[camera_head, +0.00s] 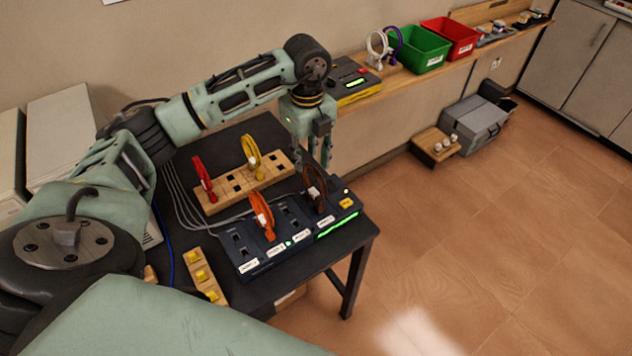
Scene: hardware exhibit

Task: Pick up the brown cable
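The brown cable (315,181) is a dark looped coil standing upright in a slot of the black socket panel (262,258) near the table's right side. My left gripper (320,164) points down just above and behind the brown cable's top in the picture. Its two fingers are apart with nothing visible between them. I cannot tell whether a fingertip touches the cable. My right gripper is out of view.
An orange cable (262,214) stands in the same panel. Red (204,180) and yellow (250,154) cables stand in a wooden rack (220,205) behind it. Grey wires (181,200) run over the black table (250,131). Green (420,50) and red bins (452,37) sit on the wall shelf.

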